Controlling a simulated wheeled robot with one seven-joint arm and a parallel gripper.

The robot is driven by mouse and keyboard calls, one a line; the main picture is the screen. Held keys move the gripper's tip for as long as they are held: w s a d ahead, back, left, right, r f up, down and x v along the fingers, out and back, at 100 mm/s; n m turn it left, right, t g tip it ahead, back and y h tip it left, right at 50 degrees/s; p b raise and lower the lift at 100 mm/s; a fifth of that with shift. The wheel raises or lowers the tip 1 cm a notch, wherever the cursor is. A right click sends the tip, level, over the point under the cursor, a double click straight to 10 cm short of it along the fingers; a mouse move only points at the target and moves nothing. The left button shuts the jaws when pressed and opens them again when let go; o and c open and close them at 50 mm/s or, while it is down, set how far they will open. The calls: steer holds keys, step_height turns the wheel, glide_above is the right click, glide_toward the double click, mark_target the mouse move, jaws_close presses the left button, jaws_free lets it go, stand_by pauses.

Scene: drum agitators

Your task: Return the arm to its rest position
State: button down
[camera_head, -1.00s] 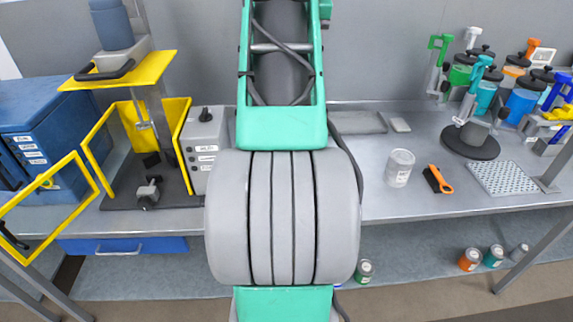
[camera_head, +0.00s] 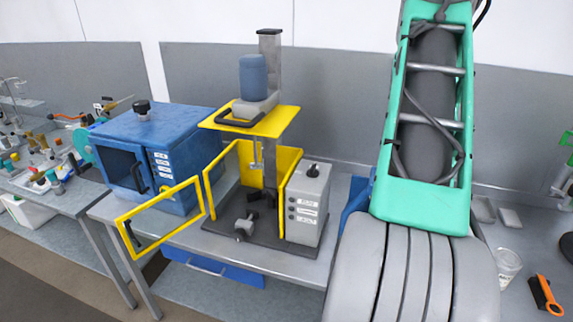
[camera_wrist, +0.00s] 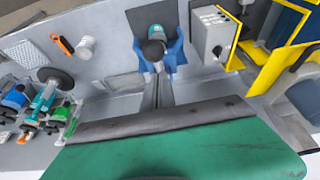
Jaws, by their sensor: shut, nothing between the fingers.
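In the wrist view, two slim grey fingers of my gripper (camera_wrist: 157,80) lie side by side near the middle, shut and empty. They are apart from the bench objects around them. In the head view my raised arm (camera_head: 425,195) fills the right half, in front of the bench; my gripper does not show there.
The yellow guarded machine (camera_head: 250,115) has its frame door (camera_head: 165,215) swung out. A grey control box (camera_head: 307,205) stands beside my arm. A blue piece (camera_wrist: 172,55) appears beyond my fingers.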

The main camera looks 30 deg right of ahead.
steer(key=w+a+f+n+t+y+b, duration=0.1)
steer(key=w+a+f+n, duration=0.25)
steer(key=a+f, duration=0.55)
steer(key=w+a+f+n+b, duration=0.1)
steer(key=w+a+f+n, duration=0.1)
steer(key=w+a+f, duration=0.5)
steer(key=s+a+f+n+y, duration=0.1)
steer(key=s+a+f+n, duration=0.1)
steer(key=a+f, duration=0.7)
steer(key=s+a+f+n+y+b, duration=0.1)
steer(key=s+a+f, duration=0.3)
steer(key=a+f, duration=0.4)
steer(key=shift+a+f+n+t, duration=0.35)
steer(key=shift+a+n, duration=0.2)
steer(key=shift+a, duration=0.25)
